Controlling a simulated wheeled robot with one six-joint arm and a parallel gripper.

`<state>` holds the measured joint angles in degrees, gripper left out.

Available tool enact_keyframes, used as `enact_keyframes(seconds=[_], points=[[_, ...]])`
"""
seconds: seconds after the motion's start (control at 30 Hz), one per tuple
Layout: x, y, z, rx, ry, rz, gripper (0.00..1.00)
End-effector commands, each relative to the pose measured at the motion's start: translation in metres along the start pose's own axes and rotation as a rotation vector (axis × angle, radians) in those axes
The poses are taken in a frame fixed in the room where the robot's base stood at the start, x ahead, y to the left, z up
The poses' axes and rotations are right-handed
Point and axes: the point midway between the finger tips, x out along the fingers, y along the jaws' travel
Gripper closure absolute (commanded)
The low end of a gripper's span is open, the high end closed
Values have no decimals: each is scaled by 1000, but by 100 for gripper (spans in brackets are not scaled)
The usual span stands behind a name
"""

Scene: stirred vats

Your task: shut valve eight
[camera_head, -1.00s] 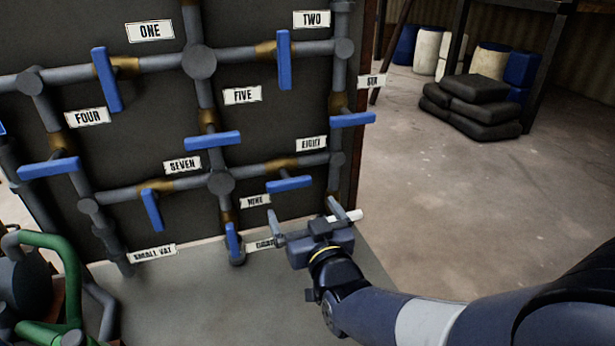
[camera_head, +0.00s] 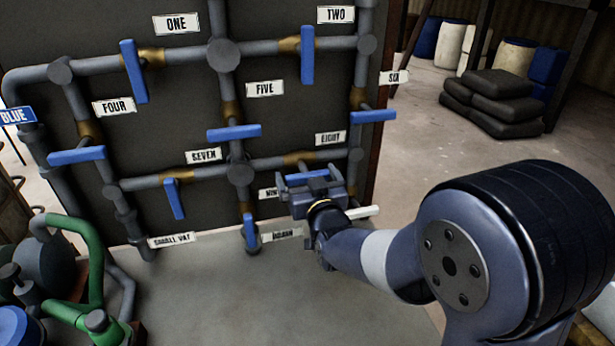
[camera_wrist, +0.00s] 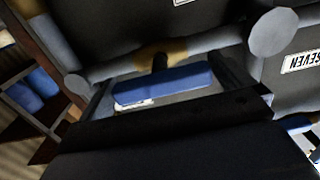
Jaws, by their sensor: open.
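Valve eight's blue handle (camera_head: 304,176) is on the lower right pipe of the panel, below the EIGHT label (camera_head: 330,138) and by a brass fitting (camera_head: 298,159). It lies roughly along its pipe. My gripper (camera_head: 311,180) is in front of it and partly hides it. In the wrist view the same handle (camera_wrist: 162,86) lies lengthwise between my two spread fingers (camera_wrist: 160,80), one near each end. The jaws are open; I cannot tell whether either finger touches the handle.
Valve seven's handle (camera_head: 174,198) and valve six's handle (camera_head: 373,115) are nearby on the panel (camera_head: 190,85). Green piping (camera_head: 92,262) and a vat are at lower left. Black sacks (camera_head: 495,100) and barrels stand at the back right.

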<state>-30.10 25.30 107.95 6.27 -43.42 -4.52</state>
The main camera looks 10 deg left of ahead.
Motion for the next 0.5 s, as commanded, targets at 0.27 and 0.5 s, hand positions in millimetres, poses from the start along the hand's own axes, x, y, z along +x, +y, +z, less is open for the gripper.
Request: enact_keyframes(seconds=[0.27, 0.5], points=[[0, 0, 0, 0, 0, 0, 12], [0, 0, 0, 0, 0, 0, 32]])
